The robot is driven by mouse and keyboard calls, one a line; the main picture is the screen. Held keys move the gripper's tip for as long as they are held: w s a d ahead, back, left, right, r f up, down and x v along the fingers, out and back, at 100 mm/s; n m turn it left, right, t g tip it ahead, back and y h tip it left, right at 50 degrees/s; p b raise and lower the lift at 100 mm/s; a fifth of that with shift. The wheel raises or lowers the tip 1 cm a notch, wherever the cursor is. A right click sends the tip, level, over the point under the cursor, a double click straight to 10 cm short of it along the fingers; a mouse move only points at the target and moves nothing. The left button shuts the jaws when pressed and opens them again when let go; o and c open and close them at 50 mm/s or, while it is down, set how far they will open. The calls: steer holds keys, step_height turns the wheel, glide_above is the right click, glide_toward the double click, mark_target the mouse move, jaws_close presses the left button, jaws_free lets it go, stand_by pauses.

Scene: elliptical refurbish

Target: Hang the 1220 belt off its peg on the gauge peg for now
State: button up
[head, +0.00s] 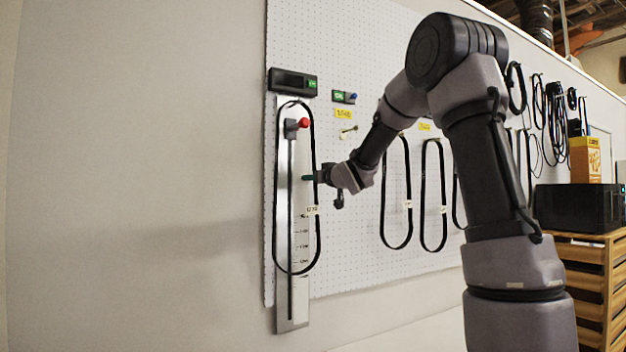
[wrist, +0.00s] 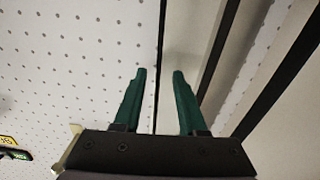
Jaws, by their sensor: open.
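The black belt (head: 317,240), with a small white tag reading about 1220, hangs as a long upright loop in front of the gauge (head: 284,312). Its top arches above the gauge's grey block and red knob (head: 303,122). Whether it bears on a gauge peg there I cannot tell. My gripper (head: 308,178) is at the loop's right strand, below the red knob. In the wrist view, my green fingers (wrist: 158,75) are apart, with a thin dark strand (wrist: 160,40) running between them, clear of both. A bare yellowish peg (head: 348,130) sits under a yellow label.
A black display box (head: 292,82) tops the gauge. More belts (head: 397,235) hang on the white pegboard (head: 345,30) to the right, behind my arm. A wooden drawer unit (head: 590,280) with a black box (head: 575,208) stands far right. The wall left of the gauge is clear.

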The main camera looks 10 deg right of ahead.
steer(key=s+d+f+m+g+h, duration=0.15)
steer(key=s+d, duration=0.25)
steer(key=s, duration=0.4)
steer(key=s+d+f+m+g+h, duration=0.1)
steer(key=s+d+f+m+h, duration=0.15)
steer(key=s, duration=0.55)
steer(key=s+d+f+m+g+h, duration=0.15)
steer(key=s+d, duration=0.25)
steer(key=s, duration=0.4)
steer(key=s+a+f+m+g+y, duration=0.1)
steer(key=s+a+f+g, duration=0.1)
steer(key=s, duration=0.7)
steer(key=s+a+f+m+g+y, duration=0.1)
steer(key=s+f+g, duration=0.3)
steer(key=s, duration=0.6)
step_height(320, 180, down, 2)
steer(key=shift+a+f+m, duration=0.1)
steer(key=shift+a+m, duration=0.35)
steer(key=shift+a, duration=0.15)
